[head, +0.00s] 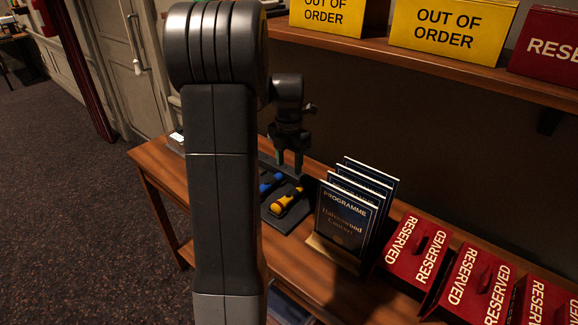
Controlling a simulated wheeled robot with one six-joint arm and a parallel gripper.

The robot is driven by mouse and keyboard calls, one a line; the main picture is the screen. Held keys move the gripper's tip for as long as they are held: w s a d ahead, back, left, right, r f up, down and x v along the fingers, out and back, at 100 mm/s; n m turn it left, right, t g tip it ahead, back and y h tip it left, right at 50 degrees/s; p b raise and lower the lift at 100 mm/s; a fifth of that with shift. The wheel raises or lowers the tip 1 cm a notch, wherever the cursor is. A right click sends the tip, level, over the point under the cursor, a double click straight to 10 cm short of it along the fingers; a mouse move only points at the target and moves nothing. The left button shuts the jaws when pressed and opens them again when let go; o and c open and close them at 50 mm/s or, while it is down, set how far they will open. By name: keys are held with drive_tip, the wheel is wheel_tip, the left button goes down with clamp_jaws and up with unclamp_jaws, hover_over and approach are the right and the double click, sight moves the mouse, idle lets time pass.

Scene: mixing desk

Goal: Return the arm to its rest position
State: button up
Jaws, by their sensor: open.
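My arm rises through the middle of the head view and bends over at the top. My gripper (289,161) hangs from it, pointing down, open and empty. It is above a dark tray (272,217) on the wooden desk (155,160). A yellow torch-like item (286,202) lies in the tray just below the fingers, apart from them as far as I can tell. A blue item (271,183) lies beside it, partly hidden by my arm.
A rack of dark programmes (346,220) stands close to the right of the tray. Red RESERVED signs (418,249) stand along the desk's right side. A shelf (425,59) with yellow OUT OF ORDER signs (452,25) is above. Open carpet (75,200) lies to the left.

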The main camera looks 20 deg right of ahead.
sight(289, 193)
wheel_tip(289, 193, down, 12)
drive_tip(key=shift+r+p, duration=0.1)
drive_tip(key=shift+p, duration=0.25)
drive_tip(key=shift+w, duration=0.1)
drive_tip(key=shift+r, duration=1.55)
